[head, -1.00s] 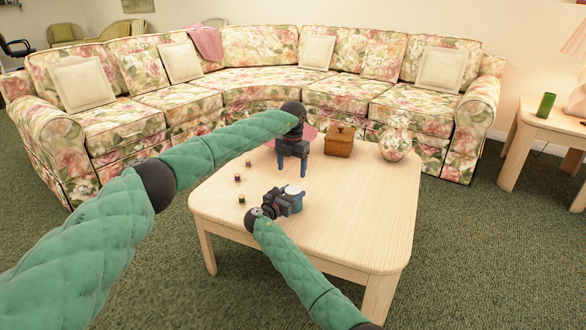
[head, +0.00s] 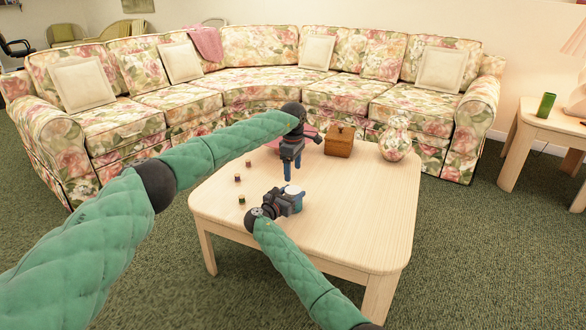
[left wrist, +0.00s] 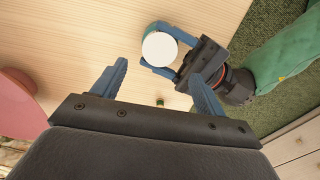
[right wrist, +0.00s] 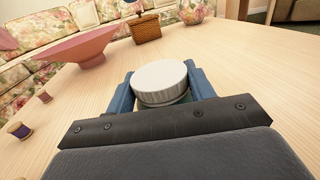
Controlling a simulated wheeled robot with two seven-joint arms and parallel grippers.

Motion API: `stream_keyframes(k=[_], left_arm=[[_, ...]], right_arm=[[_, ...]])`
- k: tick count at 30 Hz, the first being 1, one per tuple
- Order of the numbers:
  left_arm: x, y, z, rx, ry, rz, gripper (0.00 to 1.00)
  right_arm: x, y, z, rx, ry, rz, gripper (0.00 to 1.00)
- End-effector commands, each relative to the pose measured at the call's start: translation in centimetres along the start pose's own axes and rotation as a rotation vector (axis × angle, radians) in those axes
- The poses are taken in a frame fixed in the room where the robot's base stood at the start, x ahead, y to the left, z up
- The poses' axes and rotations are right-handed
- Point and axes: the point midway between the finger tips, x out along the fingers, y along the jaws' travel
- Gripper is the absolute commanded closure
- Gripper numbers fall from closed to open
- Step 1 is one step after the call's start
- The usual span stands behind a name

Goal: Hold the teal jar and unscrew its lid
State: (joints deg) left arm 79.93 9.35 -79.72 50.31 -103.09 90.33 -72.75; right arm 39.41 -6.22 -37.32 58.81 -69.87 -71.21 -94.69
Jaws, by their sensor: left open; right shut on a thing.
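The teal jar (head: 294,206) stands upright on the coffee table with its white lid (right wrist: 160,80) on top. Only a little of the jar's body shows below the ribbed lid. My right gripper (head: 293,201) is shut around the jar from the side, one blue finger on each side, just under the lid. My left gripper (head: 289,178) is open and empty, pointing down above the table, behind the jar in the head view. In the left wrist view the lid (left wrist: 159,49) lies beyond the open fingers, not between them.
The coffee table (head: 350,225) carries several small spools (head: 238,178) on the left. A pink bowl (right wrist: 78,48), a wicker basket (head: 339,141) and a floral vase (head: 395,138) stand at the back. The table's right front is clear.

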Motion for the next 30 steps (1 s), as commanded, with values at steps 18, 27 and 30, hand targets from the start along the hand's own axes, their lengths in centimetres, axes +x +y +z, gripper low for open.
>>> stream_keyframes(k=[18,27,30], left_arm=[[0.0,0.1,0.1,0.612,-0.002,0.003,0.27],[1.8,0.0,0.1,0.625,-0.003,0.001,0.27],[3.0,0.0,0.1,0.623,-0.002,0.001,0.27]], right_arm=[[0.0,0.0,-0.1,0.000,0.000,0.000,1.00],[0.0,0.0,-0.1,0.000,0.000,0.000,1.00],[0.0,0.0,-0.1,0.000,0.000,0.000,1.00]])
